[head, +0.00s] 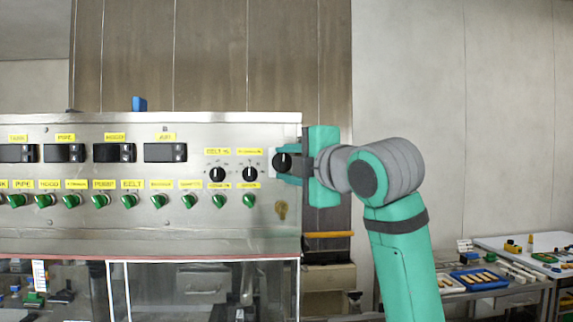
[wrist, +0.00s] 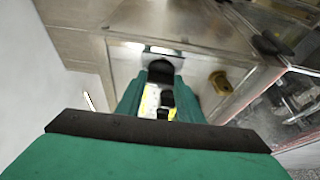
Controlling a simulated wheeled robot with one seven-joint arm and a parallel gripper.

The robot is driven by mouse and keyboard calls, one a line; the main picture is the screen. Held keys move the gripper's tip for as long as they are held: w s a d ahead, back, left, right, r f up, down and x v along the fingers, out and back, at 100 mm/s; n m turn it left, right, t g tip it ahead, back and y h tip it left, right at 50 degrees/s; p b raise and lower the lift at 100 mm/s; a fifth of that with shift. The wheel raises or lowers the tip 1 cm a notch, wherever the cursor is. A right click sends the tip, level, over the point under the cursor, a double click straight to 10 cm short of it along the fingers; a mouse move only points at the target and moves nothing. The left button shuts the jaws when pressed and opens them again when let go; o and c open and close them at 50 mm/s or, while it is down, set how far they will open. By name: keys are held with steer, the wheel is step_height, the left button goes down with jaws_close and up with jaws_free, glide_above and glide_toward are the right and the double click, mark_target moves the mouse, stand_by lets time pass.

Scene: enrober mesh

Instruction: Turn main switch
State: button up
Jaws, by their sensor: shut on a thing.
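The main switch (head: 282,162) is a black rotary knob on a light plate at the right end of the steel control panel (head: 100,230). My gripper (head: 291,166) reaches it from the right and is shut on the knob. In the wrist view the green fingers (wrist: 160,95) stand on both sides of the black switch (wrist: 160,70), at the panel's end. The fingers hide part of the knob, so its exact turn position cannot be told.
Two smaller black knobs (head: 218,174) sit left of the switch. A row of green knobs (head: 188,201) runs below, with displays (head: 165,152) further left. A yellow-brown fitting (wrist: 220,82) sticks out near my fingers. A cluttered table (head: 500,290) stands at lower right.

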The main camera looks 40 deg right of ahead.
steer(key=o, duration=1.1)
steer(key=shift+c, duration=0.2)
steer(key=shift+s, duration=0.1)
steer(key=s+a, duration=0.1)
steer(key=s, duration=0.9)
steer(key=shift+s+a, duration=0.25)
steer(key=shift+a, duration=0.1)
